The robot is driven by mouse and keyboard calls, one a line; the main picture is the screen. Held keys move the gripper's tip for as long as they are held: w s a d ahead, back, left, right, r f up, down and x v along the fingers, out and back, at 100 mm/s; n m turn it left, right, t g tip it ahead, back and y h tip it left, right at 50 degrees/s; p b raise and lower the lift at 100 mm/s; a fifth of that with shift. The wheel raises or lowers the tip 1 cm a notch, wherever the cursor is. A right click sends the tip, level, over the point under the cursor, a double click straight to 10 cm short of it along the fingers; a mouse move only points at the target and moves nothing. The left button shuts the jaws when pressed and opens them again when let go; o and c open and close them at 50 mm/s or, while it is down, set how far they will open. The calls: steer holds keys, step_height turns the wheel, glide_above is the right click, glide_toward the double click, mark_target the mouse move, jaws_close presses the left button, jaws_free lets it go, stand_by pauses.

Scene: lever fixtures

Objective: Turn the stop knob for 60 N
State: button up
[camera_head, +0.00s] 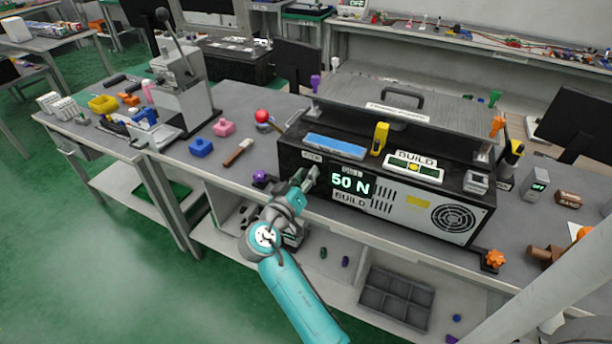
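A black and grey tester box (412,207) stands on the workbench. Its front display (350,184) reads "50 N", with "BUILD" on a label below it. A small label (312,157), which seems to read "STOP", is at the upper left of the front face. My gripper (308,179) is at the front face just below that label, left of the display. I cannot make out a stop knob there; my gripper covers that spot. I cannot tell whether the fingers touch or hold anything. My teal arm reaches up from the bottom.
A purple knob (260,178) is left of the box, and an orange star knob (495,259) is at its lower right. A yellow block (379,139) and a blue bar (335,146) lie on top. A grey divided tray (396,298) sits on the lower shelf.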

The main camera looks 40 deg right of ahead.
jaws_close()
steer(key=shift+m, duration=0.3)
steer(key=m, duration=0.5)
steer(key=shift+s+m, duration=0.1)
steer(key=shift+m, duration=0.2)
steer(key=m, duration=0.5)
steer(key=shift+s, duration=0.1)
steer(key=shift+m, duration=0.4)
steer(key=o, duration=0.7)
jaws_free()
